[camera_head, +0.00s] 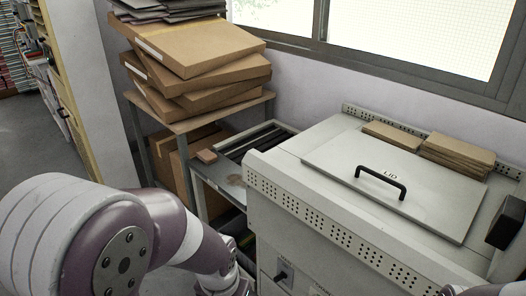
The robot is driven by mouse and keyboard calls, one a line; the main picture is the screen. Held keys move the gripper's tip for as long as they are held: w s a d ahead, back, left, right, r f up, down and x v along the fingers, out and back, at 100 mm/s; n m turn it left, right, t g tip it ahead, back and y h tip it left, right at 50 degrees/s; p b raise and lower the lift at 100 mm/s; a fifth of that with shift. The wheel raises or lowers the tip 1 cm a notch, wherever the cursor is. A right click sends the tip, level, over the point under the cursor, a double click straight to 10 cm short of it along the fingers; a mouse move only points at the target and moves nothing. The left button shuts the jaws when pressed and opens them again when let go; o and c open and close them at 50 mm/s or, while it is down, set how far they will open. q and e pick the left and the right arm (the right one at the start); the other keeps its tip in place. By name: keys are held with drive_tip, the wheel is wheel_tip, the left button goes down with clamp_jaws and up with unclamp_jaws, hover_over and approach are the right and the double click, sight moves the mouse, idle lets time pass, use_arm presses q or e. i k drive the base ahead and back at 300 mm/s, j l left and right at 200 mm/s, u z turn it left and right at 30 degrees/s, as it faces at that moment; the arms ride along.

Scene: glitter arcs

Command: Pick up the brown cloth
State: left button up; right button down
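A stack of flat, folded brown pieces (458,153), which look like cloths, lies on the back right of the white machine's top. A thinner flat brown piece (392,135) lies just left of it. I cannot tell for certain which of these is the brown cloth, or whether they are cloth or card. My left arm comes in at the lower left, and its end runs out of the bottom edge, so my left gripper is hidden. A small pale part shows at the bottom right corner, but no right gripper fingers are visible.
The white machine (330,225) has a flat lid (420,190) with a black handle (381,182). A rack at the left bears stacked cardboard boxes (195,45). A low unit with dark slots (255,140) stands between. A window is behind.

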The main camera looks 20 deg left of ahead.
sight(206, 156)
drive_tip(key=i+j+z, duration=0.35)
drive_tip(key=j, duration=0.15)
drive_tip(key=j+z, duration=0.3)
drive_tip(key=j, duration=0.2)
drive_tip(key=i+j+z, duration=0.15)
drive_tip(key=j+z, duration=0.2)
drive_tip(key=j, duration=0.2)
drive_tip(key=j+z, duration=0.35)
drive_tip(key=j, duration=2.7)
drive_tip(key=i+z, duration=0.05)
